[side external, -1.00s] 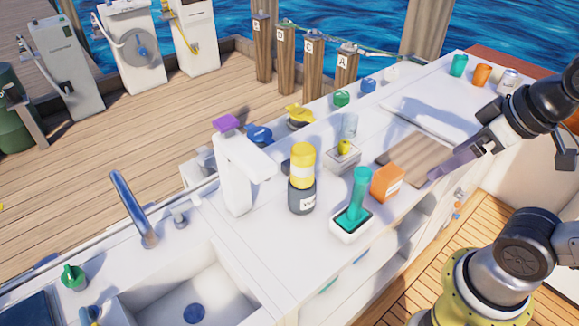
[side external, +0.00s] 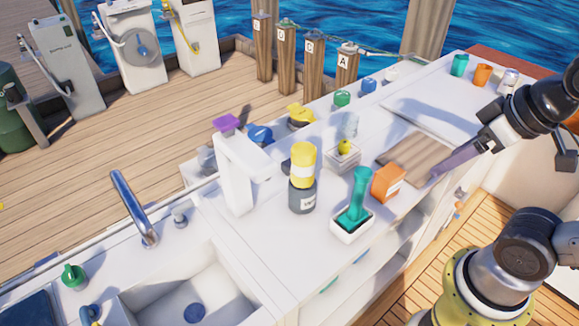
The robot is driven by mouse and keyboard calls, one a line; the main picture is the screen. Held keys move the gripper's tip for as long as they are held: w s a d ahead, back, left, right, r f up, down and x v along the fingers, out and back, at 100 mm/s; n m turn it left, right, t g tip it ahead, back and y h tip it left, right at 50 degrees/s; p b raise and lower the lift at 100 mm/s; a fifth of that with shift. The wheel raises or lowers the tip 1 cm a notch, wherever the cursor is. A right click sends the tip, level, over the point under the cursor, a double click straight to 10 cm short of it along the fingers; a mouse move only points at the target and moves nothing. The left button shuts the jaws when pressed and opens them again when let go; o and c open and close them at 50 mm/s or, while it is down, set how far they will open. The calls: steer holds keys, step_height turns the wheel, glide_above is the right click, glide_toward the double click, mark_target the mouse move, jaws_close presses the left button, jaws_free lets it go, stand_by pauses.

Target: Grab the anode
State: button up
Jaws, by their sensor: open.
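I cannot tell for certain which thing is the anode; nothing in the side external view is clearly marked as one. My gripper (side external: 438,174) is at the right, low over the right edge of the brown wooden board (side external: 408,156). Its long grey-purple fingers point left and down. The jaws are open, though the gap between them is hard to see from this side. I see nothing held between them. Whether the fingertips touch the board is unclear.
Left of the board stand an orange box (side external: 387,183), a teal-handled tool in a white tray (side external: 352,222), a yellow-topped dark canister (side external: 302,180) and a clear box with a yellow knob (side external: 343,155). Cups (side external: 482,74) stand at the far right. A sink (side external: 190,292) is front left.

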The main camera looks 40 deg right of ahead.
steer(key=w+r+m, duration=1)
steer(key=w, duration=0.1)
steer(key=m+g, duration=0.6)
steer(key=m, duration=0.2)
glide_above(289, 162)
steer(key=f, duration=3.2)
steer(key=shift+s+a+f, duration=0.1)
steer(key=shift+s+a, duration=0.1)
steer(key=shift+s, duration=0.05)
steer(key=shift+w+d+f, duration=0.1)
steer(key=shift+d+f, duration=0.05)
steer(key=shift+f, duration=1.3)
steer(key=shift+w+d+f, duration=0.1)
steer(key=shift+f, duration=1.3)
jaws_close()
steer(key=shift+r, duration=0.1)
